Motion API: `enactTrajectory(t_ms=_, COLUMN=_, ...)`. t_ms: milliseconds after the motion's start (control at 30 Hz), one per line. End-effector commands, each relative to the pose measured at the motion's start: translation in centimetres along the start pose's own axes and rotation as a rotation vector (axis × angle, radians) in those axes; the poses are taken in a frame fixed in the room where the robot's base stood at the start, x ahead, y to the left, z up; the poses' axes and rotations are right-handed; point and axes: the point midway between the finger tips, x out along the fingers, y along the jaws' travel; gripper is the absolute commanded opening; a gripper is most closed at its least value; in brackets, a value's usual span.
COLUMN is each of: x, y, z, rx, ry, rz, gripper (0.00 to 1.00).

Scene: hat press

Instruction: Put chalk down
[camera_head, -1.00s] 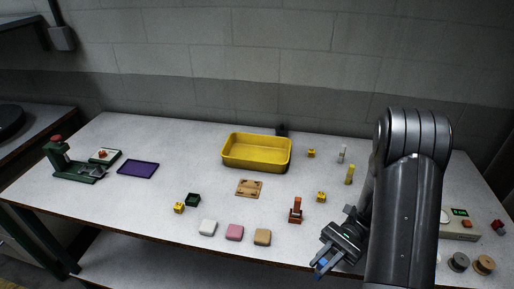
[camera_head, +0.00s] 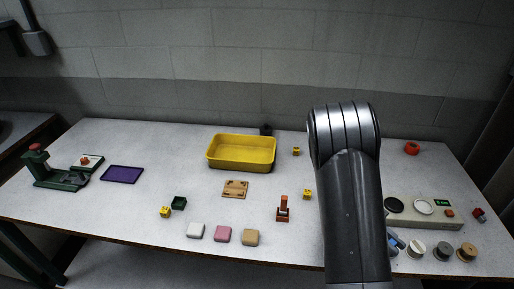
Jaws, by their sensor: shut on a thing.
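My gripper (camera_head: 396,243) is almost wholly hidden behind my own forearm. Only a small blue and dark sliver shows just right of the arm, near the front right of the table. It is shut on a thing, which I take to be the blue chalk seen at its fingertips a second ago. The chalk's outline and whether it touches the table cannot be made out. The white tabletop (camera_head: 330,240) lies around and left of the arm.
A red stamp (camera_head: 283,209), yellow tray (camera_head: 240,165) and coloured blocks (camera_head: 222,235) stand left. A red ring (camera_head: 411,148) lies at back right.

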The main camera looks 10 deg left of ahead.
Motion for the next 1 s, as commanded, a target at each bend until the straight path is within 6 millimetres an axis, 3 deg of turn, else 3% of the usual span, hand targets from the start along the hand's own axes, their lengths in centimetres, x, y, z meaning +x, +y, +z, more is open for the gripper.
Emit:
enactTrajectory(t_ms=167, x=-2.4, y=4.7, z=2.6, rx=0.002, ry=0.003, rz=0.288, gripper=0.00)
enactTrajectory(t_ms=267, x=-4.9, y=7.2, z=3.5, rx=0.000, ry=0.002, rz=0.468, gripper=0.00)
enactTrajectory(t_ms=367, x=-8.3, y=9.5, z=4.4, rx=0.000, ry=0.001, rz=0.662, gripper=0.00)
enactTrajectory(t_ms=533, x=-15.6, y=11.9, z=5.9, rx=-0.001, ry=0.002, rz=1.005, gripper=0.00)
enactTrajectory(t_ms=767, x=-27.0, y=11.8, z=7.9, rx=-0.004, ry=0.000, rz=1.464, gripper=0.00)
enactTrajectory(t_ms=1000, x=-38.2, y=7.7, z=8.9, rx=-0.008, ry=-0.002, rz=1.893, gripper=0.00)
